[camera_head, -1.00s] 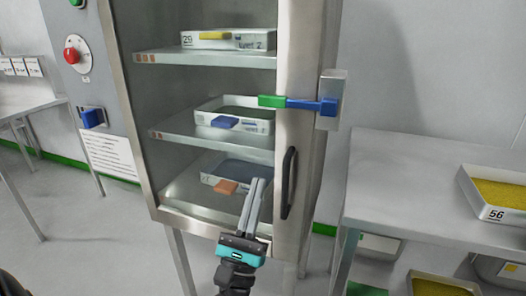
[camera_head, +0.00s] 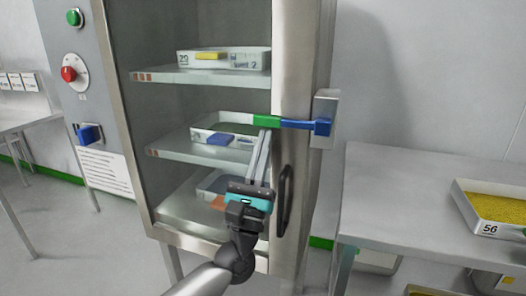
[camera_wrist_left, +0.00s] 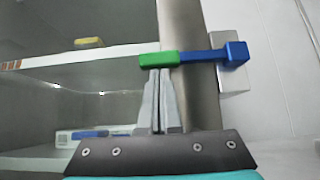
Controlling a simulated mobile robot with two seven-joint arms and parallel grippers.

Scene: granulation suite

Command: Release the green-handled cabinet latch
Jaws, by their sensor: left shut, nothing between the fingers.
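The cabinet latch has a green handle (camera_head: 267,120) on a blue bar (camera_head: 300,124), ending in a blue block at a grey plate (camera_head: 326,105) on the cabinet's right side. The bar lies about level across the door frame. My left gripper (camera_head: 264,135) is shut and empty, its fingertips just below the green handle. In the left wrist view the fingertips (camera_wrist_left: 158,72) point up at the underside of the green handle (camera_wrist_left: 158,60); I cannot tell whether they touch it. My right gripper is not in view.
The cabinet door has a black pull handle (camera_head: 283,200) below the latch. Labelled trays (camera_head: 224,64) stand on the shelves inside. A metal table (camera_head: 400,190) with a yellow-filled tray (camera_head: 490,229) is at right. A panel with green and red buttons (camera_head: 68,74) is at left.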

